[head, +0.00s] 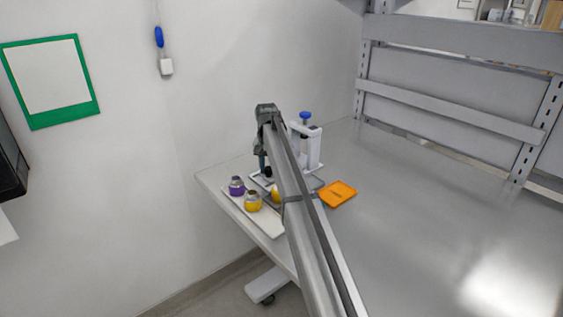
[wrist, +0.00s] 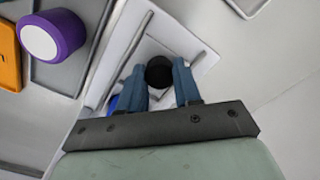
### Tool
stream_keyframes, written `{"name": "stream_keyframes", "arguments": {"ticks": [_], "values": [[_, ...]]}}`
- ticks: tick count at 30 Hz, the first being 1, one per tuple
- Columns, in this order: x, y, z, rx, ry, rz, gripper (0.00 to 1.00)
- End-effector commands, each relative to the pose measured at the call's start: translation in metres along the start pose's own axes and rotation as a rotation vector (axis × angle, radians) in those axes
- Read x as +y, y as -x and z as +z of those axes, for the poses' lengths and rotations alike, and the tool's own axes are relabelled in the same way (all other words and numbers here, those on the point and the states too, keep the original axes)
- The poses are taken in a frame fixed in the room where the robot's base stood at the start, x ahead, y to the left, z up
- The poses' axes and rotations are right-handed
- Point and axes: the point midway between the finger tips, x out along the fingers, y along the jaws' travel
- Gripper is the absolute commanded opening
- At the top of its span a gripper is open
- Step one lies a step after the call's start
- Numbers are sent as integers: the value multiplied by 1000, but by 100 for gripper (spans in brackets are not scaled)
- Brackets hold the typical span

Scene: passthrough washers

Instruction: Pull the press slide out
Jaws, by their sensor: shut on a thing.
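The white press (head: 312,147) with a blue top knob (head: 305,115) stands at the back of the table, partly behind my arm. A white plate with a black knob, which looks like the press slide, lies beneath my gripper; in the wrist view the slide (wrist: 203,57) surrounds the black knob (wrist: 159,72). My gripper (wrist: 160,85) has its two blue fingers on either side of the knob and is shut on it. In the head view my gripper (head: 264,167) is low in front of the press. How far the slide is out is hard to tell.
A white tray (head: 268,226) near the left edge holds purple (head: 237,187) and yellow (head: 253,202) round pieces. A purple piece with a white face (wrist: 52,35) shows in the wrist view. An orange tray (head: 338,194) lies right. The table's right side (head: 430,200) is clear.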

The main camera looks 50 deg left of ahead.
Motion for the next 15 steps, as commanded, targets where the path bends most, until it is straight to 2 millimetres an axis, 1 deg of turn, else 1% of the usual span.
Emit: {"name": "stream_keyframes", "arguments": {"ticks": [1,3,6,13,14,15], "values": [[-9,0,12,0,3,-1,0],[-17,0,19,0,2,-1,0],[-21,0,22,-1,0,-1,0],[-22,0,22,-4,1,-3,0],[-22,0,23,-4,1,-3,36],[-23,0,23,-4,2,-3,40]]}}
